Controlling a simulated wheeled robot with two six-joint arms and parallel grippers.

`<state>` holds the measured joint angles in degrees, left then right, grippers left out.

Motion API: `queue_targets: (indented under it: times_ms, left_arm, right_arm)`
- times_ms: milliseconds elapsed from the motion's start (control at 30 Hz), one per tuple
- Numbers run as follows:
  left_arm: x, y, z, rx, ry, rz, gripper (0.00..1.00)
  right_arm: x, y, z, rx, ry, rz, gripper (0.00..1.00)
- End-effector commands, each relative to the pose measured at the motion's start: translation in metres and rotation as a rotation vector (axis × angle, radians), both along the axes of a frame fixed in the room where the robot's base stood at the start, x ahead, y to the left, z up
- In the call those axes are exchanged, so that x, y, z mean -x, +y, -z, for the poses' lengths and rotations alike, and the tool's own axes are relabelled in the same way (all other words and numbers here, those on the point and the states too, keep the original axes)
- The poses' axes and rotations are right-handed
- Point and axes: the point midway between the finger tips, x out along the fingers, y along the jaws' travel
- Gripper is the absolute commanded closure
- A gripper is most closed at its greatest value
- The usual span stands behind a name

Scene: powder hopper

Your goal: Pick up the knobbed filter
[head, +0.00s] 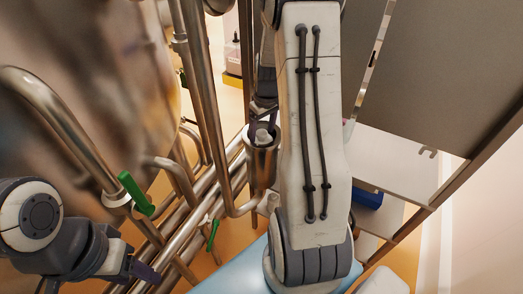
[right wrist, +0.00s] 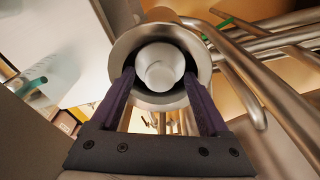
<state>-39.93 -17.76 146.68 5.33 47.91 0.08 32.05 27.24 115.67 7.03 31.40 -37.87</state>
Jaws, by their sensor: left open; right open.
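The knobbed filter (right wrist: 160,64) shows in the right wrist view as a pale round piece with a knob, inside the mouth of a steel cylindrical hopper (right wrist: 121,55). In the head view the pale filter (head: 262,136) shows small in the hopper mouth (head: 262,160), partly hidden by my fingers. My right gripper (right wrist: 160,78) is open, its purple fingers reaching to the hopper mouth on either side of the knob. I cannot tell whether they touch it. My left gripper (head: 145,273) is at the lower left of the head view, open, away from the filter.
Steel pipes (head: 205,90) stand close to the left of the hopper. A green valve handle (head: 136,193) sits on a pipe near my left arm. A shelf unit (head: 395,165) with a blue box (head: 368,198) is at right.

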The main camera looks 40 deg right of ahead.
Motion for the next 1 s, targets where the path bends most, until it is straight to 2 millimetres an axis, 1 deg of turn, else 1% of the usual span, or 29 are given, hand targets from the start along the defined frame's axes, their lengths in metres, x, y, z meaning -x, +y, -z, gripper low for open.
queue_targets:
  times_ms: [33, 67, 100, 167, 200, 233, 567, 700, 867, 1000]
  left_arm:
    - [0.000, 0.000, 0.000, 0.000, 0.000, 0.000, 0.44]
    - [0.000, 0.000, 0.000, 0.000, 0.000, 0.000, 0.44]
    - [0.000, 0.000, 0.000, 0.000, 0.000, 0.000, 0.44]
    - [0.000, 0.000, 0.000, 0.000, 0.000, 0.000, 0.44]
    - [0.000, 0.000, 0.000, 0.000, 0.000, 0.000, 0.44]
    - [0.000, 0.000, 0.000, 0.000, 0.000, 0.000, 0.44]
    - [0.000, 0.000, 0.000, 0.000, 0.000, 0.000, 0.44]
    - [0.000, 0.000, 0.001, 0.000, 0.000, 0.000, 0.44]
    - [0.000, 0.000, 0.006, 0.000, 0.000, -0.001, 0.44]
    - [0.000, 0.000, 0.011, 0.000, 0.000, -0.002, 0.44]
  right_arm:
    - [0.000, 0.000, 0.000, 0.000, 0.000, 0.000, 0.29]
    - [0.000, 0.000, 0.000, 0.000, 0.000, 0.000, 0.40]
    - [0.000, 0.000, 0.000, 0.000, 0.000, 0.000, 0.55]
    - [0.000, 0.000, 0.000, 0.000, 0.000, 0.000, 0.78]
    - [0.000, 0.000, 0.000, 0.000, 0.000, 0.000, 0.94]
    - [0.000, 0.000, 0.000, 0.000, 0.000, 0.000, 1.00]
    - [0.000, 0.000, -0.001, 0.001, -0.001, 0.000, 1.00]
    - [-0.001, 0.000, -0.005, 0.002, -0.003, 0.000, 1.00]
    - [-0.001, 0.000, -0.021, 0.002, -0.005, 0.000, 1.00]
    - [-0.002, -0.001, -0.047, 0.004, -0.007, -0.001, 1.00]
